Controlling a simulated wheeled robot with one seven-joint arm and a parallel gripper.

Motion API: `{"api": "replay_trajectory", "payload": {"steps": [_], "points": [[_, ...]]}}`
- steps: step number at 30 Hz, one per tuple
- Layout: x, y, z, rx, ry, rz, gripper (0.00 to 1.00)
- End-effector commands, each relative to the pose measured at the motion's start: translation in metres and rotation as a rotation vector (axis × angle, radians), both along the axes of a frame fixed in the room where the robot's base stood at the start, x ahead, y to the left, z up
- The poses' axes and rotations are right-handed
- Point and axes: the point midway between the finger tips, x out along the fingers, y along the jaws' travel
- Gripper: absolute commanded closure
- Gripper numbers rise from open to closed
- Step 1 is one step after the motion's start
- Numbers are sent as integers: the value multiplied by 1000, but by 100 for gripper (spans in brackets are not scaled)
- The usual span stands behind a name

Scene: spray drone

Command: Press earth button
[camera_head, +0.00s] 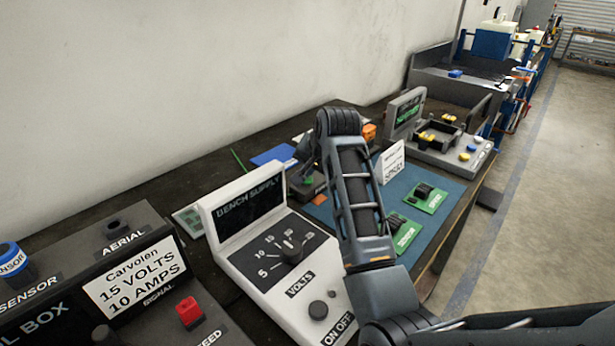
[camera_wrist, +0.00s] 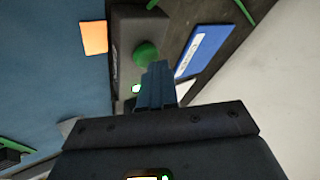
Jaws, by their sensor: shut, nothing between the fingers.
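A green domed button (camera_wrist: 146,53) sits on a dark grey box (camera_wrist: 127,35) in the wrist view. No label naming it as earth can be read. My gripper (camera_wrist: 157,70) is shut and empty, and its tips appear right beside the lower right edge of the green dome. I cannot tell whether they touch it. In the head view the small dark box (camera_head: 302,190) stands on the bench behind my arm, and my gripper (camera_head: 308,172) is small and dark above it. The button is not clear there.
A white bench supply (camera_head: 265,240) stands in front of the box. A blue card (camera_head: 272,155) lies behind it, and it shows in the wrist view (camera_wrist: 204,50). A blue mat (camera_head: 435,215) with green boards (camera_head: 427,197) and a white sign (camera_head: 392,162) lies to the right.

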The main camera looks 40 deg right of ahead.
Motion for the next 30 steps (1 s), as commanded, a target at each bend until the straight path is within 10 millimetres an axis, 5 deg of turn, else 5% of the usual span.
{"api": "replay_trajectory", "payload": {"steps": [19,30], "points": [[0,0,13,0,0,0,100],[0,0,46,0,0,0,100]]}}
